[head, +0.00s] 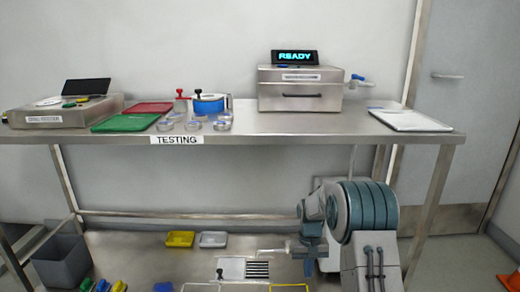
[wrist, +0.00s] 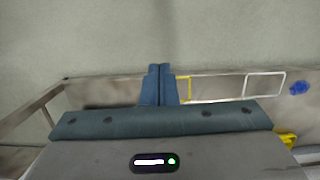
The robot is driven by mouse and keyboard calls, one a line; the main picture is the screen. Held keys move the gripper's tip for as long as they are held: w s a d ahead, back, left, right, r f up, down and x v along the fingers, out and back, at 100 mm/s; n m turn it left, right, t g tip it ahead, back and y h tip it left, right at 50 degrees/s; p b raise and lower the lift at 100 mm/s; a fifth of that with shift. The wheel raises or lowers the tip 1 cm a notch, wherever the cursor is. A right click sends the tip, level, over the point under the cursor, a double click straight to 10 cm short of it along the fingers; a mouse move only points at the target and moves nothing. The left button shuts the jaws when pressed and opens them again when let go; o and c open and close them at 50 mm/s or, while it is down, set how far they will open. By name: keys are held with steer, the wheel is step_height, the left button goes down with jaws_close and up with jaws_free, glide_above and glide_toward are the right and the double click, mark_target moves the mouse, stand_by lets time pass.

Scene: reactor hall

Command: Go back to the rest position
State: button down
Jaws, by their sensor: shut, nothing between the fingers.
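My gripper (wrist: 158,85) shows in the wrist view with its two blue fingers pressed together and nothing between them. Beyond the fingertips is a plain grey surface. In the head view my arm is folded low at the right, in front of the bench, and its lower end is partly hidden by its own links; the fingertips are hard to make out there.
The steel bench (head: 330,128) labelled TESTING carries a green tray (head: 125,122), a red tray (head: 153,107), several small dishes, a steel box (head: 300,88) under a READY display and a white tray (head: 408,120). Below are a grey bin (head: 60,262) and a yellow tray (head: 180,239).

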steer(key=s+r+t+p, duration=0.1)
steer(key=s+r+p, duration=0.25)
steer(key=r, duration=0.55)
steer(key=s+r+p, duration=0.2)
steer(key=r+p, duration=0.3)
steer(key=r, duration=0.5)
steer(key=s+r+t+p, duration=0.1)
steer(key=s+r+p, duration=1)
steer(key=r, duration=0.5)
steer(key=s+r+t+p, duration=0.2)
steer(key=s+r+p, duration=1)
steer(key=r, duration=0.4)
steer(key=shift+s+a+r+t, duration=0.2)
steer(key=shift+s+r+t, duration=0.1)
steer(key=shift+s, duration=0.6)
